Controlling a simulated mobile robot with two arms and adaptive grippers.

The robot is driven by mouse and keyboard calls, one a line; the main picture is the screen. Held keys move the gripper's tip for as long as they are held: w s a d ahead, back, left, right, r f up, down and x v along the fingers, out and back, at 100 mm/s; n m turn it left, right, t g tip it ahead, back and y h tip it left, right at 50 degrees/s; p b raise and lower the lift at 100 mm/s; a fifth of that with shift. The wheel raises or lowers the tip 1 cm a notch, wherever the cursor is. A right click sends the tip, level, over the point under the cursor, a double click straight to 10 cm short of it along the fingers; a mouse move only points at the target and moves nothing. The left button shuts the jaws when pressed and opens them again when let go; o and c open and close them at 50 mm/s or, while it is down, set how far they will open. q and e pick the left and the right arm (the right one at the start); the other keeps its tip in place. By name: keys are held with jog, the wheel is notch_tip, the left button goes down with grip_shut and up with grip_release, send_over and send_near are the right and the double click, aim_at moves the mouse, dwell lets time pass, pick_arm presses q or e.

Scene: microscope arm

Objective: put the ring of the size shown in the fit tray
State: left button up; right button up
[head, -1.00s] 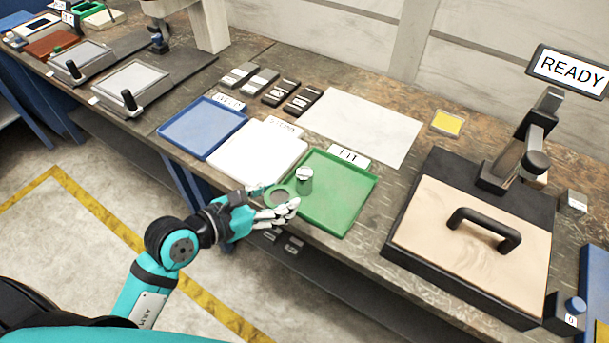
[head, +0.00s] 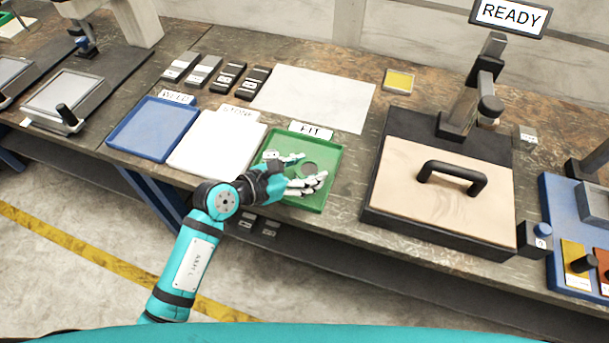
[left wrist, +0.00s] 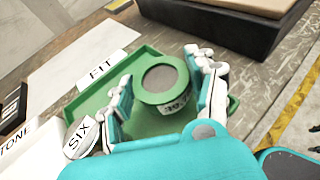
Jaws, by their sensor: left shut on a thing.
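My right gripper is not in view.
A white tray (head: 215,145) and a blue tray (head: 152,130) stand left of the green one. A black-framed plate with a handle (head: 452,178) is close on the right. Several dark blocks (head: 229,77) and a white sheet (head: 315,95) lie behind. A screen reads READY (head: 511,16).

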pick_arm(q)
jog(key=shift+f, duration=1.5)
jog(key=o, duration=1.2)
jog(key=shift+r, duration=0.25)
jog(key=b+v, duration=0.1)
jog(key=v, duration=0.9)
jog(key=shift+s+a, duration=0.25)
jog(key=shift+s+a+r, duration=0.4)
jog(key=shift+a, duration=0.05)
